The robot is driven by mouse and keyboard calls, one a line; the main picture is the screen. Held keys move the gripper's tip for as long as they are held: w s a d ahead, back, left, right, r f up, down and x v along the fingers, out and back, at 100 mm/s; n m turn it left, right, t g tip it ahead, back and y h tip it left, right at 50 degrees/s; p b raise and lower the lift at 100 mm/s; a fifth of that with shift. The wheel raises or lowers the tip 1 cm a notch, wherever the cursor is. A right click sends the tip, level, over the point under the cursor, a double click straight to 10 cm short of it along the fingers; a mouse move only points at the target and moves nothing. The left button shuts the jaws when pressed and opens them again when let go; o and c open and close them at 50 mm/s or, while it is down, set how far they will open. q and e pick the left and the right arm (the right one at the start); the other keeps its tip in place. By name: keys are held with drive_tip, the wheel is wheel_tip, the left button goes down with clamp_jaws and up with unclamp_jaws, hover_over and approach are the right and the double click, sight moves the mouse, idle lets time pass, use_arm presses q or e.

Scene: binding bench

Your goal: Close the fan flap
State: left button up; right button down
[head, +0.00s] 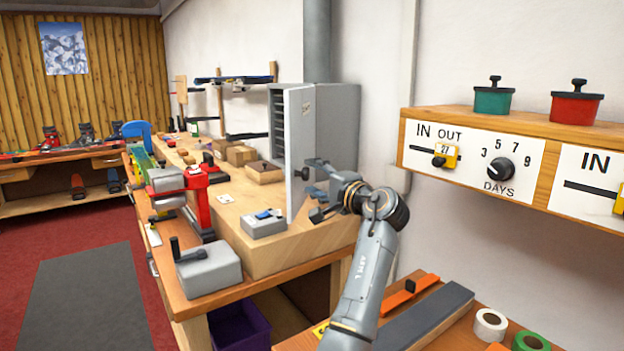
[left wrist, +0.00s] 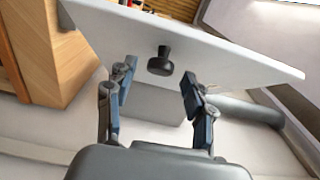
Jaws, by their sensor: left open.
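The fan flap (head: 298,130) is a light grey panel, standing open at the front of a grey box (head: 335,125) under a round duct. Dark slats show inside the box behind the flap. A black knob (left wrist: 160,61) sticks out from the flap (left wrist: 225,62) in the left wrist view. My left gripper (head: 313,189) is open in front of the flap. In the left wrist view its fingers (left wrist: 158,85) stand either side of the line to the knob, with nothing between the tips. The knob appears just beyond them. My right gripper is not in view.
A wooden bench block (head: 270,262) lies below the flap, with a small grey box (head: 263,224) on it. A wall shelf (head: 475,124) with dials and two pots is at right. A lower table (head: 440,335) with tape rolls is at front right.

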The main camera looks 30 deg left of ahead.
use_arm(q)
drive_tip(key=shift+w+a, duration=0.25)
drive_tip(key=shift+a, duration=0.35)
clamp_jaws()
